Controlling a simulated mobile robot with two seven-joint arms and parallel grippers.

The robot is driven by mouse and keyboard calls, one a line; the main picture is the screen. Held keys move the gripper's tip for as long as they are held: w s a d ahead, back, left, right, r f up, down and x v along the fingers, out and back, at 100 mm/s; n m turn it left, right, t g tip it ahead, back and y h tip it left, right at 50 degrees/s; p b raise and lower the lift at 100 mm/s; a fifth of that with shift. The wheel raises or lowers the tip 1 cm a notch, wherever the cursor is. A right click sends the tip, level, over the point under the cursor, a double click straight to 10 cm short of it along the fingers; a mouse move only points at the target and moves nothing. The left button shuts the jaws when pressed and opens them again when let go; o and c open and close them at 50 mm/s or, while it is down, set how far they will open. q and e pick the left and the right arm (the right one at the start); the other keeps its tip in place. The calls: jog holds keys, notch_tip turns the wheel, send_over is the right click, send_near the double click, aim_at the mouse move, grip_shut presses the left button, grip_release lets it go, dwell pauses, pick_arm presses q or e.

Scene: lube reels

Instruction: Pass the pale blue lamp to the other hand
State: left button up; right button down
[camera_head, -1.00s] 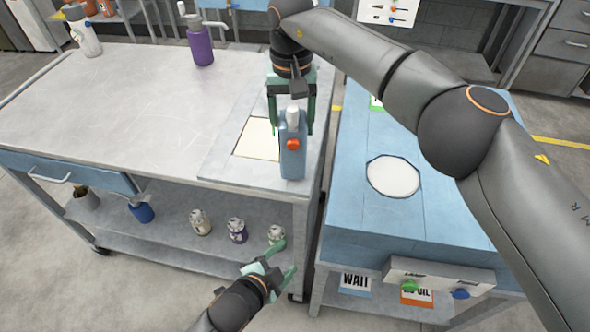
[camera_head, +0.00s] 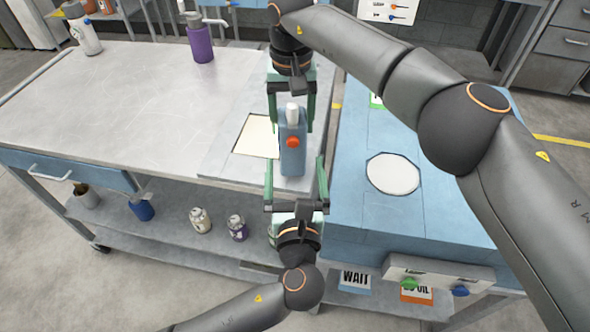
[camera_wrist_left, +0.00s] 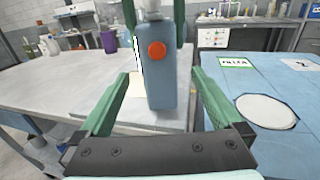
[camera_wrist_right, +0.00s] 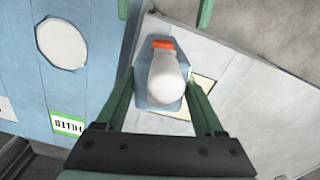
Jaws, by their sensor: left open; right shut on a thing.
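The pale blue lamp (camera_head: 292,152) has a white top and an orange-red button, and it is upright above the right end of the grey table. My right gripper (camera_head: 291,125) is shut on it from the far side. In the right wrist view the lamp (camera_wrist_right: 160,82) sits between the fingers, white top toward the camera. My left gripper (camera_head: 295,165) is open, coming from the near side, its fingers on either side of the lamp's lower part. In the left wrist view the lamp (camera_wrist_left: 161,80) stands upright ahead between the open fingers; I cannot tell whether they touch it.
A blue bench (camera_head: 350,215) with a pale round plate (camera_head: 393,174) stands at the right. A cream square (camera_head: 257,137) is set in the grey table (camera_head: 130,110). A purple bottle (camera_head: 200,42) and a white bottle (camera_head: 84,32) stand at the back. Several small containers sit on the lower shelf.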

pick_arm(q)
jog(key=w, duration=0.4)
jog(key=w+a, duration=0.1)
jog(key=w, duration=0.6)
jog(key=shift+w+a, duration=0.3)
jog(key=shift+c, duration=0.4)
jog(key=shift+d, duration=0.1)
grip_shut()
pick_arm(e)
jog(key=shift+a, duration=0.1)
pick_arm(q)
jog(key=shift+r, duration=0.1)
pick_arm(e)
grip_release()
